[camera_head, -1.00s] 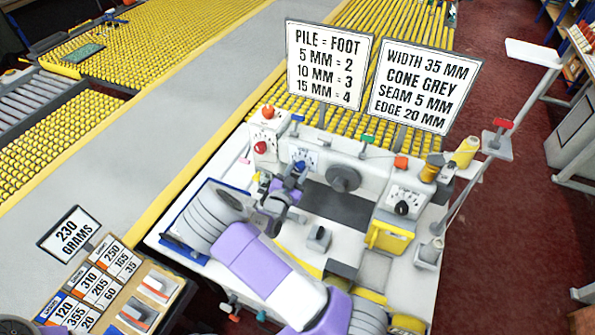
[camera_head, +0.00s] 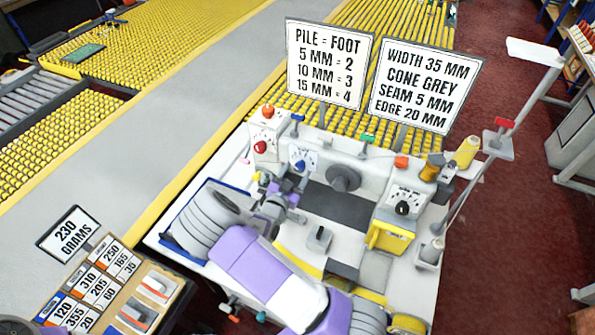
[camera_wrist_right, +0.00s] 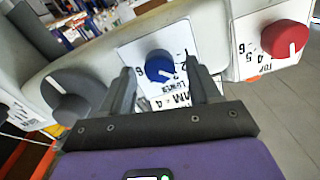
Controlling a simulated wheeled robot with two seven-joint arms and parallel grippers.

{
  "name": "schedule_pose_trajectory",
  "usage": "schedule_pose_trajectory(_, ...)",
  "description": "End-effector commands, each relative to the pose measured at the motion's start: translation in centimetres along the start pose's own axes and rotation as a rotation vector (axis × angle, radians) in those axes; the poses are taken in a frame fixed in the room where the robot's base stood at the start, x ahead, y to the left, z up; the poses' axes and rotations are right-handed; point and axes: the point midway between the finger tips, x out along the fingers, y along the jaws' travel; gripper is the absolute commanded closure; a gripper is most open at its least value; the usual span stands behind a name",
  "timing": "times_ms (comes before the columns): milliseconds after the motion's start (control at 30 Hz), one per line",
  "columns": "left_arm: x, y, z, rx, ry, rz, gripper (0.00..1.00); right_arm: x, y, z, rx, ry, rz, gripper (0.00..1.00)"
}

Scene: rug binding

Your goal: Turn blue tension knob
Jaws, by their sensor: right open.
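The blue tension knob (camera_head: 299,166) sits on a white dial plate (camera_head: 307,157) on the front of the machine. In the right wrist view the blue knob (camera_wrist_right: 159,65) shows beyond and between the two fingertips, with a white pointer line on its face. My right gripper (camera_head: 286,190) is open and empty, just in front of and below the knob in the head view. Its open fingers also show in the right wrist view (camera_wrist_right: 160,80). They appear apart from the knob. My left gripper is not in view.
A red knob (camera_head: 260,147) is left of the blue one. A grey handwheel (camera_head: 344,178) and a black knob (camera_head: 402,208) are to the right. Two sign boards (camera_head: 328,62) stand behind the machine. A thread cone (camera_head: 466,152) is at the right.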

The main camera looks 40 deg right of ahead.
Motion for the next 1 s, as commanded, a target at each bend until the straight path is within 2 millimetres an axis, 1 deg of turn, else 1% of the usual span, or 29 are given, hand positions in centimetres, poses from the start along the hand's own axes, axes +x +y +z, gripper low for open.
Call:
schedule_pose_trajectory(33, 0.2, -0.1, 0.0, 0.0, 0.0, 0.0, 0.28, -1.0, 0.0, 0.1, 0.0, -0.003, -0.002, 0.38)
schedule_pose_trajectory(200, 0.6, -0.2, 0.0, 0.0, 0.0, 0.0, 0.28, -3.9, 0.0, 0.1, 0.0, -0.002, -0.002, 0.38)
schedule_pose_trajectory(300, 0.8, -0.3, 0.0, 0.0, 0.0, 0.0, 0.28, -5.1, 0.0, 0.1, -0.001, -0.001, -0.001, 0.38)
schedule_pose_trajectory(400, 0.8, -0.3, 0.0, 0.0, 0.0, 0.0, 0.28, -5.8, 0.0, 0.1, -0.001, -0.001, 0.0, 0.38)
schedule_pose_trajectory(1000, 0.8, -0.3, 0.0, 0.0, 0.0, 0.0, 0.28, -6.0, 0.1, 0.0, -0.001, -0.001, 0.001, 0.38)
